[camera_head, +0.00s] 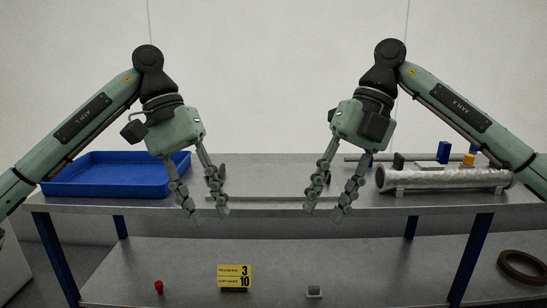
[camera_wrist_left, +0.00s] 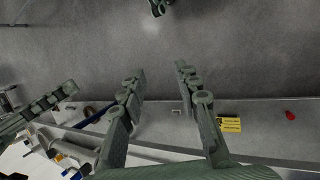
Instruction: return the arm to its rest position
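My left gripper (camera_head: 208,205) hangs in front of the bench's front edge at the left of the head view, fingers pointing down and spread apart, with nothing between them. It also shows in the left wrist view (camera_wrist_left: 160,75), open and empty above the floor. My right gripper (camera_head: 327,202) hangs likewise at the right of the head view, fingers down, apart and empty. Both arms are raised and bent, roughly mirroring each other. Neither gripper appears to touch anything.
The metal bench (camera_head: 270,208) holds a blue tray (camera_head: 107,190) at left and a silver cylinder (camera_head: 440,179) at right, with blue (camera_head: 444,152) and yellow (camera_head: 468,159) blocks behind. The lower shelf (camera_head: 190,261) bears a yellow sign (camera_head: 235,275), a red object (camera_head: 159,287), a small grey block (camera_head: 314,291) and a brown ring (camera_head: 523,266).

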